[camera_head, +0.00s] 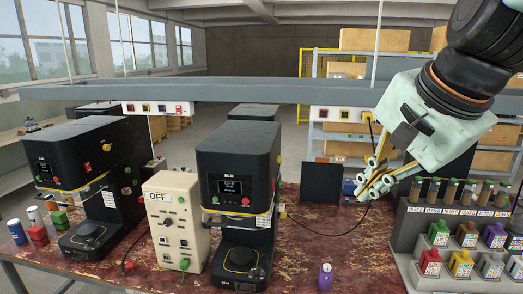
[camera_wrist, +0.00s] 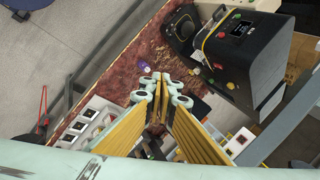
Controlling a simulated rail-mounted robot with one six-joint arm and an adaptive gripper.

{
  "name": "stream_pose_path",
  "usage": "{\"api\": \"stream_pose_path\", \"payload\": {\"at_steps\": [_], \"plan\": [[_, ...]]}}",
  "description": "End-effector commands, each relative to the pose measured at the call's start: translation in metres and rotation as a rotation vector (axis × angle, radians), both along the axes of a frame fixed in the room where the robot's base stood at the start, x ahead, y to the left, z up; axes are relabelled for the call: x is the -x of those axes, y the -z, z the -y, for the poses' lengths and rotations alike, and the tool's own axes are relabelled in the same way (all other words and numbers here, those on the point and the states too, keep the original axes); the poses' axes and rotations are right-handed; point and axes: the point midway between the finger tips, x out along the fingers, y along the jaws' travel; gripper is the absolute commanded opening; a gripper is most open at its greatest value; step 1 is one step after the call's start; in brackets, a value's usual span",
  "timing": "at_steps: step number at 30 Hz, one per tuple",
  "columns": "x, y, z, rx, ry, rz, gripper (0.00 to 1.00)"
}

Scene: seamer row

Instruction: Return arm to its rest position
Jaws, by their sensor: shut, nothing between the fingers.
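My gripper (camera_head: 366,192) hangs from my dark arm at the upper right in the head view. It is above the right part of the worn red table (camera_head: 345,255), near the rack of bottles. Its yellow-lined fingers are shut and hold nothing. In the wrist view the fingertips (camera_wrist: 159,78) meet over the scene below, and the fingers hide part of the rack. No object touches the fingers in either view.
Two black seamer machines (camera_head: 240,165) (camera_head: 85,175) and a beige control box (camera_head: 172,220) marked OFF stand on the table. A bottle rack (camera_head: 405,225) stands at right below my gripper. A grey overhead beam (camera_head: 250,90) spans behind.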

Motion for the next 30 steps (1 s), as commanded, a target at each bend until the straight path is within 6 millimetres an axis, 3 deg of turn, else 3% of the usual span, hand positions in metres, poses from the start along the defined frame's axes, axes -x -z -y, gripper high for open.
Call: {"api": "stream_pose_path", "payload": {"at_steps": [8,18,24,30], "plan": [[0.077,0.048,-0.011,0.201,-0.319,-0.034,0.00],[0.166,0.105,-0.007,0.430,-0.703,-0.082,0.00],[0.202,0.129,-0.001,0.525,-0.869,-0.107,0.00],[0.217,0.139,0.003,0.562,-0.939,-0.120,0.00]]}}
